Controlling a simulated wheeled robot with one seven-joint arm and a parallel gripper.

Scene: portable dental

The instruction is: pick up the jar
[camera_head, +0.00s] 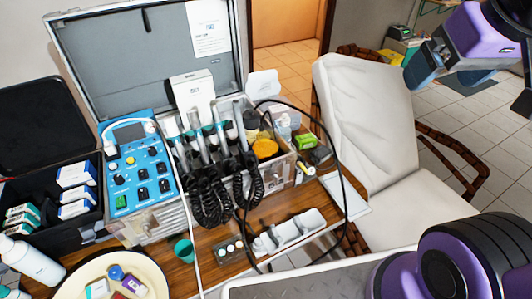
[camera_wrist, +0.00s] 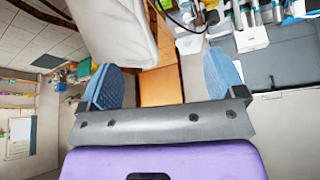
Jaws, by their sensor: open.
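A round container with an orange-yellow lid (camera_head: 265,149) sits in the right part of the open dental case, among other containers; it looks like a jar. A darker jar-like container (camera_head: 251,120) stands just behind it, partly hidden. I cannot tell which one is the jar. My gripper (camera_head: 441,76) is at the upper right of the head view, well right of the case, in the air near the white chair. In the wrist view my gripper (camera_wrist: 162,80) has its two blue fingers wide apart with nothing between them. No jar can be made out clearly there.
The case lid (camera_head: 150,55) stands upright behind the case. Handpieces with coiled black cords (camera_head: 212,190) and a looping black cable (camera_head: 342,190) are close to the containers. A white tray (camera_head: 290,232) lies in front. The chair (camera_head: 365,125) stands between case and gripper.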

